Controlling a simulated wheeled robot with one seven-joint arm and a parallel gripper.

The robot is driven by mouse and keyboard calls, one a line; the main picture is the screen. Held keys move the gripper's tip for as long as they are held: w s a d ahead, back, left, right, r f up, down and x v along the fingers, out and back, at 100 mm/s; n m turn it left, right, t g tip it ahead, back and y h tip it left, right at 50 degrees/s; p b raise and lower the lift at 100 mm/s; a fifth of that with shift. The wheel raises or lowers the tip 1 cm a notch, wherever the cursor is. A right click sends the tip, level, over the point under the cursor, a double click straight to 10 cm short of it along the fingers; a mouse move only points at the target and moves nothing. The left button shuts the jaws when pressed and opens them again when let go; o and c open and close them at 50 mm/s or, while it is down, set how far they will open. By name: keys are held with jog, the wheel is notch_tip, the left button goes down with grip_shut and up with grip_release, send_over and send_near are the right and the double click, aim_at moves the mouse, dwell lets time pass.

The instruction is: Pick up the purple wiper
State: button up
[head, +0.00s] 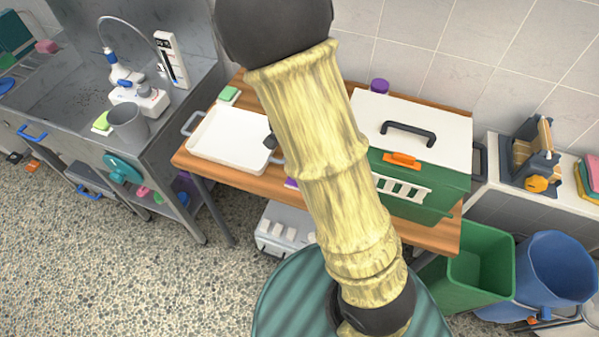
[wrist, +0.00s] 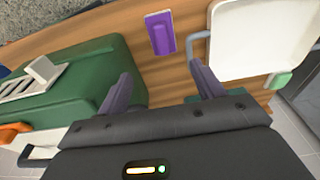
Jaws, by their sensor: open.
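The purple wiper (wrist: 160,33) lies on the wooden table, between the green box and the white tray in the wrist view. In the head view only a small purple edge (head: 291,183) shows beside my arm, which hides the rest. My gripper (wrist: 162,85) is open and empty. Its two dark fingers are apart, and the wiper is ahead of the gap between them, not touching either finger. In the head view my yellow-sleeved arm covers most of the gripper.
The white tray (head: 222,137) with handles stands left on the wooden table (head: 262,186). The green box (head: 440,176) with a white lid stands right. A purple-topped item (head: 379,86) is behind it. Green (head: 482,270) and blue (head: 548,268) bins stand lower right.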

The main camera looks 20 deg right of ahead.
jog(key=shift+f, duration=0.1)
jog(key=f, duration=0.4)
jog(key=w+f, duration=0.1)
jog(key=f, duration=0.3)
jog(key=d+f, duration=0.1)
jog(key=f, duration=0.3)
jog(key=shift+w, duration=0.3)
jog(key=shift+w+d+f+p, duration=0.1)
jog(key=shift+w+f+p, duration=0.15)
jog(key=shift+f, duration=1.05)
jog(key=shift+w+d+f+p, duration=0.15)
jog(key=shift+w+f, duration=0.1)
jog(key=shift+f, duration=1)
jog(key=shift+a, duration=0.1)
jog(key=c, duration=0.8)
jog(key=shift+o, duration=0.2)
jog(key=shift+r, duration=0.1)
